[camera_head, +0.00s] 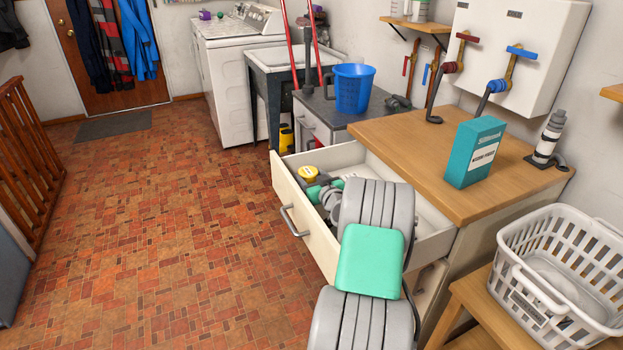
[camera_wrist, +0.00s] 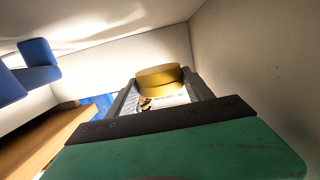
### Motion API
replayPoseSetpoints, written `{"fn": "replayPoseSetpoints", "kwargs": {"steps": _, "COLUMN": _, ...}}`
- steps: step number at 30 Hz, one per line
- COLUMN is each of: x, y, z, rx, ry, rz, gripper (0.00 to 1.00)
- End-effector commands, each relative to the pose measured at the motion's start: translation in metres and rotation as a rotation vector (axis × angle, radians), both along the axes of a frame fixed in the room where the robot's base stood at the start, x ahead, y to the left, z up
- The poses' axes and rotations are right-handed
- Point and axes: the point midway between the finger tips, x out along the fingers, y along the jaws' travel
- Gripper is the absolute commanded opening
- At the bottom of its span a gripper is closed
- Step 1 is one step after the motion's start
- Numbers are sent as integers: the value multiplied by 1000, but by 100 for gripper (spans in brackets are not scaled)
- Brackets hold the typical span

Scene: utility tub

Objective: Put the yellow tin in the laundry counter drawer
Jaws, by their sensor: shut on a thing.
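The yellow tin (camera_head: 309,172) is a short round tin at the far left end of the open counter drawer, inside its walls as seen in the head view. My gripper (camera_head: 313,182) reaches into the drawer from the near side, its jaws shut on the tin. In the wrist view the tin (camera_wrist: 160,80) sits between the two fingertips of my gripper (camera_wrist: 160,90). The drawer (camera_head: 296,210) is pulled out of the wooden-topped counter (camera_head: 420,145). My arm hides part of its inside, and I cannot tell whether the tin touches its floor.
A teal box (camera_head: 474,152) stands on the counter top. A white laundry basket (camera_head: 560,270) is at the lower right. A blue bucket (camera_head: 353,88) stands on the grey cabinet behind the drawer. The tiled floor (camera_head: 150,230) to the left is clear.

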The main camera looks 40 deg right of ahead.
Motion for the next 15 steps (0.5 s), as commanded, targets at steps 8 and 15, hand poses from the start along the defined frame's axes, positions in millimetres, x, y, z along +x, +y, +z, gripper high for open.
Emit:
{"fn": "replayPoseSetpoints", "kwargs": {"steps": 8, "x": 0, "y": 0, "z": -6, "rx": 1, "ry": 0, "rz": 0, "gripper": 17}}
{"fn": "replayPoseSetpoints", "kwargs": {"steps": 15, "x": 0, "y": 0, "z": -11, "rx": 1, "ry": 0, "rz": 0, "gripper": 17}}
